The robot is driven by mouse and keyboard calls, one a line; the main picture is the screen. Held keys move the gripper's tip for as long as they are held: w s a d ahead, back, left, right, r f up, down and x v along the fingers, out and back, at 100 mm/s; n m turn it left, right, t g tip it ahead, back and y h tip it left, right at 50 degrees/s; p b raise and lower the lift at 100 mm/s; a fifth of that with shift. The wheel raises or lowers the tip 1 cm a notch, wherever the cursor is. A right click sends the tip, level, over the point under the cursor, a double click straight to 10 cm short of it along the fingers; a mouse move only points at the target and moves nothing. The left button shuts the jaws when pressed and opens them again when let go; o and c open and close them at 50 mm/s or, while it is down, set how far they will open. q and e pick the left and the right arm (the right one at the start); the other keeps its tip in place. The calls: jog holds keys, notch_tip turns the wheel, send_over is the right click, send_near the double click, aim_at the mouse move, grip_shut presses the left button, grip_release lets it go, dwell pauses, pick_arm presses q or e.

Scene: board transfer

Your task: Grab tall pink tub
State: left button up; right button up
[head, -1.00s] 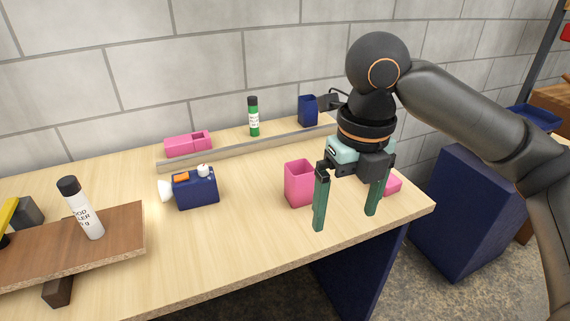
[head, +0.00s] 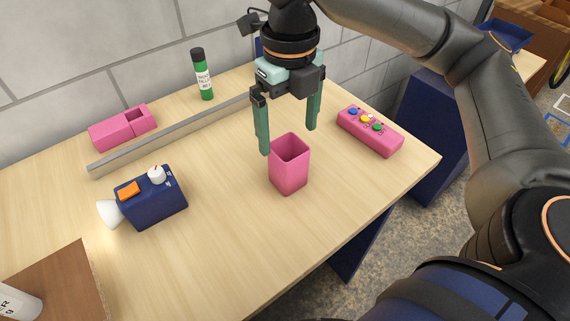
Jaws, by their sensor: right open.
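The tall pink tub (head: 289,172) stands upright on the wooden table, open at the top and looking empty. My right gripper (head: 288,140) is open, its two green fingers pointing down. In the picture the fingers lie just behind and above the tub, one at its upper left and one at its upper right. I see no contact with the tub. My left gripper is not in view.
A pink box with colored buttons (head: 370,131) lies right of the tub. A blue box with a white cone (head: 150,200) is at the left. Behind a grey rail (head: 170,137) are a low pink container (head: 122,128) and a green bottle (head: 203,75).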

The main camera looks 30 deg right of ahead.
aim_at(288, 158)
jog(key=f, duration=0.2)
jog(key=f+b, duration=0.1)
jog(key=f, duration=0.4)
jog(key=shift+w+d+f+b, duration=0.3)
jog(key=shift+w+d+b, duration=0.05)
jog(key=shift+w+b, duration=0.05)
jog(key=shift+f, duration=0.6)
jog(key=c, duration=1.3)
jog(key=shift+r, duration=0.2)
